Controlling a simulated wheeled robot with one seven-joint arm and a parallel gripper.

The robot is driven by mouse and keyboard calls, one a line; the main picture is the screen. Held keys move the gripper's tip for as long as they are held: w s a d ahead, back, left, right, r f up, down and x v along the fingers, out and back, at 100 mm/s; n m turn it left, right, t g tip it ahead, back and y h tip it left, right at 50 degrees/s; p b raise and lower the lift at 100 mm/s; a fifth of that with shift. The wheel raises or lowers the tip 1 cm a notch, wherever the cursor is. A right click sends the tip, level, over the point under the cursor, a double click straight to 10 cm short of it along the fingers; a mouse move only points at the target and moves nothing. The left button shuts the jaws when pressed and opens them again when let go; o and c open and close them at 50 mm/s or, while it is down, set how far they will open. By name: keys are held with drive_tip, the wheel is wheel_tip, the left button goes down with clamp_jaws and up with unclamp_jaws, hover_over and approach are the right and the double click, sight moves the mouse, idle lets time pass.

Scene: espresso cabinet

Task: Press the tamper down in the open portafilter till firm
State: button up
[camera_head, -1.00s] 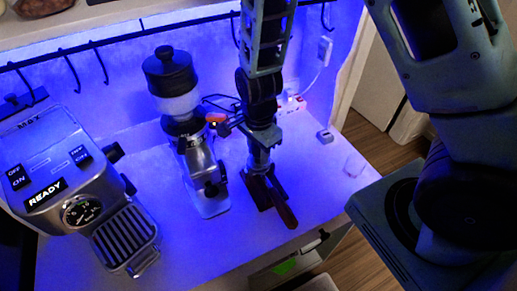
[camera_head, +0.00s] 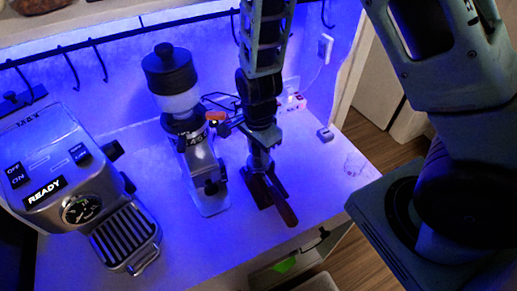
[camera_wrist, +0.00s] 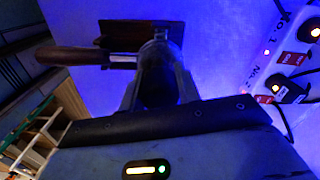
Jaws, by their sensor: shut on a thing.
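My gripper (camera_head: 259,158) points down over the counter to the right of the grinder. It is shut on the tamper (camera_wrist: 158,55), whose upper part shows between the fingers in the wrist view. Below it, the portafilter rests on a dark reddish-brown stand (camera_head: 251,186). The portafilter handle (camera_head: 284,212) is wooden and points toward the front; it also shows in the wrist view (camera_wrist: 72,56), pointing left. The tamper is over the portafilter basket. The basket's inside and the tamper's base are hidden, so I cannot tell how deep it sits.
The grinder (camera_head: 186,130) stands close to the left of my gripper. The espresso machine (camera_head: 75,180) with its READY label is at far left. A power strip (camera_wrist: 292,60) with plugs and cables lies behind.

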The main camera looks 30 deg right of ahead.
drive_tip(key=shift+s+f, duration=0.1)
drive_tip(key=shift+f, duration=0.3)
clamp_jaws()
idle(0.9)
drive_tip(key=shift+r, duration=0.15)
unclamp_jaws()
drive_tip(key=shift+r+p, duration=3.55)
drive_tip(key=shift+r, duration=0.15)
